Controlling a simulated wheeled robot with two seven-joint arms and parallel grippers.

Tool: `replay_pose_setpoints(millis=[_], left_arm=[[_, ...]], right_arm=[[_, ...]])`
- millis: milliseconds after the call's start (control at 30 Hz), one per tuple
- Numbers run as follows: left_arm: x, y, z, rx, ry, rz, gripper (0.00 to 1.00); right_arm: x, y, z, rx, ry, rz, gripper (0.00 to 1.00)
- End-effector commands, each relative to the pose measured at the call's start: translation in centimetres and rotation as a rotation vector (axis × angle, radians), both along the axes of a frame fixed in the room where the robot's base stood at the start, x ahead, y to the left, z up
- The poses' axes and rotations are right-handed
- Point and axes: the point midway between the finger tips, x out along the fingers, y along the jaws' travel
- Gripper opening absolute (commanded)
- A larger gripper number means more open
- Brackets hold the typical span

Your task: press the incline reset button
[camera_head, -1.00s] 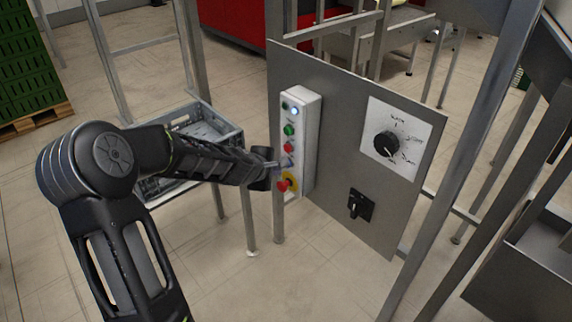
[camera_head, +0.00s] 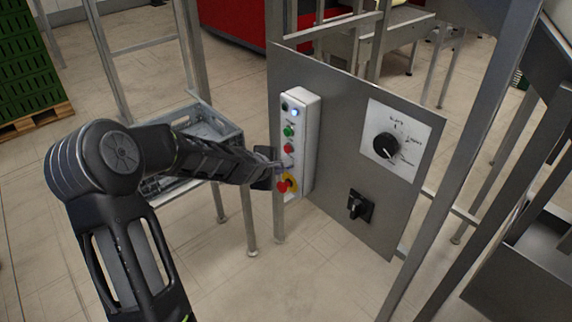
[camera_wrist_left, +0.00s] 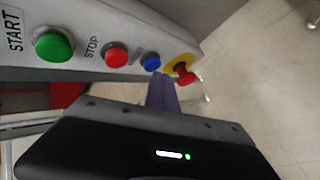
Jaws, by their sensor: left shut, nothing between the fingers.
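The white button box (camera_head: 300,140) is mounted on the left part of a grey panel. In the left wrist view it carries a green button (camera_wrist_left: 54,46) marked START, a red button (camera_wrist_left: 116,55) marked STOP, a small blue button (camera_wrist_left: 151,62) and a red mushroom button (camera_wrist_left: 186,74) on a yellow ring. No label for an incline reset is readable. My left gripper (camera_head: 284,168) is shut and empty, its tips at the box near the blue button. In the wrist view its fingers (camera_wrist_left: 161,95) point at the blue button; contact cannot be told. My right gripper is not in view.
The grey panel (camera_head: 340,110) also holds a rotary dial (camera_head: 386,145) and a black switch (camera_head: 355,204). A grey crate (camera_head: 205,125) stands on a metal frame behind my left arm. Green crates (camera_head: 25,65) are stacked at the far left. Metal posts stand at right.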

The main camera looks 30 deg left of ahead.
Motion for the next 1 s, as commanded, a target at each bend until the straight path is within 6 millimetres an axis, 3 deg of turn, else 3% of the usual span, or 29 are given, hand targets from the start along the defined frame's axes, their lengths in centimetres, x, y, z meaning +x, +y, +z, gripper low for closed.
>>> replay_pose_setpoints(millis=[1000], left_arm=[[0.84, -0.27, 0.05, 0.0, -0.001, -0.001, 0.0]], right_arm=[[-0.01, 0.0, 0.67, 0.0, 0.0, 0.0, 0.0]])
